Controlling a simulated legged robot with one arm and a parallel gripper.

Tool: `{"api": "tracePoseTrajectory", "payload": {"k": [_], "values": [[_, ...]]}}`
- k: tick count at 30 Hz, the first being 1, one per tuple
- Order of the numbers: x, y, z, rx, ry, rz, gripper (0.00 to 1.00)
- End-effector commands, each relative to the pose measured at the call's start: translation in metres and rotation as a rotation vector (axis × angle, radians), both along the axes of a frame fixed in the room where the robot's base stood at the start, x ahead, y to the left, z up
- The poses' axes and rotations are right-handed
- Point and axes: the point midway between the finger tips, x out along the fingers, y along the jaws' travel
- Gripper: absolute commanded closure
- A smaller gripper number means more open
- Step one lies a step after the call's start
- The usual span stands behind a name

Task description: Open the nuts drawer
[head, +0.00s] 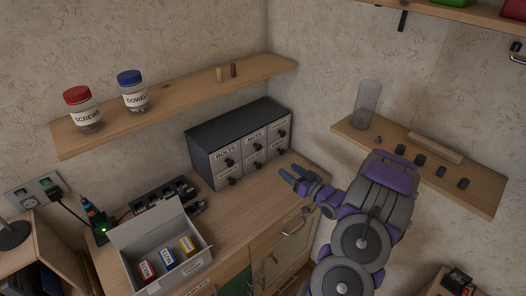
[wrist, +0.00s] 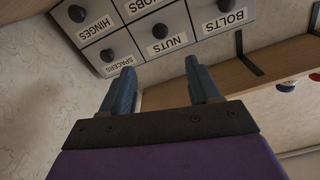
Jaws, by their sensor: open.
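The dark grey drawer cabinet (head: 222,133) stands on the wooden worktop, with small pale drawers and black knobs. The nuts drawer (head: 254,143) is in the top row, right of the bolts drawer (head: 226,159), and looks shut. In the wrist view the picture is turned over; the NUTS label (wrist: 170,45) and its black knob (wrist: 160,31) lie ahead, between the fingers' directions. My gripper (head: 290,173) is open and empty, off the cabinet's right front. Its two blue fingers (wrist: 160,68) point toward the drawer fronts with a gap from the knob.
A shelf (head: 180,100) with the screws jar (head: 82,110) and dowels jar (head: 133,92) hangs above the cabinet. An open white box (head: 158,247) with small cartons stands on the worktop at front left. Another shelf (head: 480,190) is behind my arm at right.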

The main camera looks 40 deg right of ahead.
Motion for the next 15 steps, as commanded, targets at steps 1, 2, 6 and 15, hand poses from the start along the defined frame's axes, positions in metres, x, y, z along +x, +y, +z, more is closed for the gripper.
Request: {"api": "tracePoseTrajectory", "payload": {"k": [1,2,6,15], "values": [[0.008,0.001,-0.001,-0.001,0.0,0.003,0.39],[0.013,0.001,-0.001,-0.001,0.0,0.003,0.39],[0.037,0.001,-0.002,-0.001,0.0,0.004,0.39],[0.089,0.001,-0.003,-0.001,0.002,0.004,0.39]]}}
